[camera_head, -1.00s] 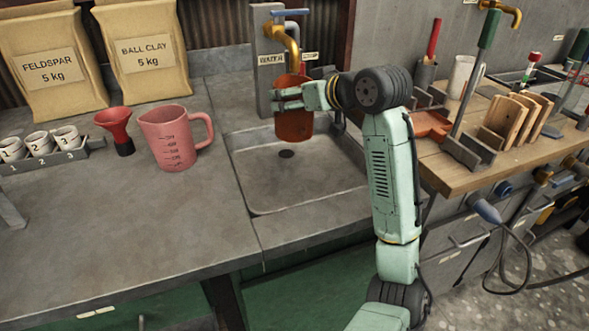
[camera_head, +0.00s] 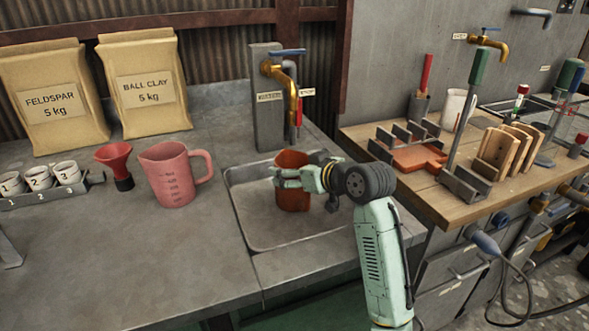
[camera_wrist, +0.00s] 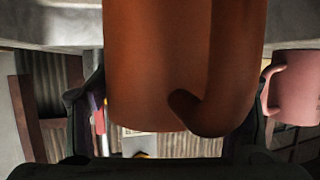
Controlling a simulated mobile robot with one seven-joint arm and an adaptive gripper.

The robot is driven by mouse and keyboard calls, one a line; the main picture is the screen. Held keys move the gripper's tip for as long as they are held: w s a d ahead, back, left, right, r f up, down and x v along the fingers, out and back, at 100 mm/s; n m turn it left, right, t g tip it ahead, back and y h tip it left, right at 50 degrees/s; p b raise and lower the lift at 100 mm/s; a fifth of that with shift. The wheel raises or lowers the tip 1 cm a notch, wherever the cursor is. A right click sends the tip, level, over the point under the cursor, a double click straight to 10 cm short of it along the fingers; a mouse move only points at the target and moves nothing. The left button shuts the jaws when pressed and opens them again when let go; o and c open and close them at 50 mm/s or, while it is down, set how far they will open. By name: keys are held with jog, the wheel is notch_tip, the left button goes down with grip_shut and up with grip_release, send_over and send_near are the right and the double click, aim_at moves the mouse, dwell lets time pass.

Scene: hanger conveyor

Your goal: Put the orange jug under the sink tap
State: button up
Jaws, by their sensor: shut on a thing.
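The orange jug (camera_head: 292,197) is upright in the sink basin (camera_head: 247,229), toward its right side and in front of the tap. My gripper (camera_head: 290,178) is shut on the jug near its upper part, reaching in from the right. In the wrist view the jug (camera_wrist: 155,70) fills the middle, with its handle (camera_wrist: 225,80) toward the camera. The brass tap (camera_head: 292,83) with a blue lever stands on a grey post behind the basin, its spout above the jug's level. I cannot tell whether the jug's base touches the basin floor.
A pink measuring jug (camera_head: 172,178) stands left of the basin, beside a red funnel (camera_head: 115,160) and a rack of small cups (camera_head: 40,180). Two clay bags (camera_head: 147,88) stand behind. A wooden bench (camera_head: 445,190) with tools lies to the right. The front counter is clear.

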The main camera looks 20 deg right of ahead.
jog(key=shift+f, duration=0.2)
jog(key=o, duration=1.3)
jog(key=shift+o, duration=0.2)
jog(key=shift+r, duration=0.1)
jog(key=shift+r, duration=0.15)
jog(key=b+v, duration=0.2)
jog(key=v, duration=1)
jog(key=shift+b, duration=0.4)
